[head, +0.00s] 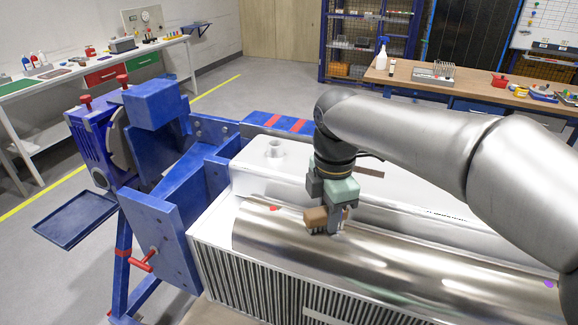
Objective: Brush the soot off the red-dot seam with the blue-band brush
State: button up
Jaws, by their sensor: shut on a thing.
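My gripper (337,222) is low over the shiny metal cylinder (400,262) lying on the white ribbed body. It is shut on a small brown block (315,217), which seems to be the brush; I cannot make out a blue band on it. A red dot (274,208) marks the cylinder's upper left end, left of my gripper. A purple dot (549,284) is at the cylinder's far right. I cannot tell whether the brush touches the metal. The seam and any soot are too small or hidden to make out.
A blue jig frame (165,235) with red handles stands at the left, with a blue tray (76,219) beside it. A white raised housing (272,172) lies behind the cylinder. Benches stand at the back left and back right (450,92). The floor at the left is clear.

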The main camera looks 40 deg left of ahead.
notch_tip(320, 180, up, 2)
jog(key=shift+w+r+p, duration=0.1)
jog(key=shift+r+p, duration=0.1)
jog(key=shift+p, duration=0.2)
jog(key=shift+a+r+p, duration=0.15)
jog(key=shift+r+p, duration=0.55)
jog(key=shift+r, duration=0.05)
notch_tip(320, 180, up, 4)
jog(key=p, duration=0.4)
jog(key=shift+r, duration=0.15)
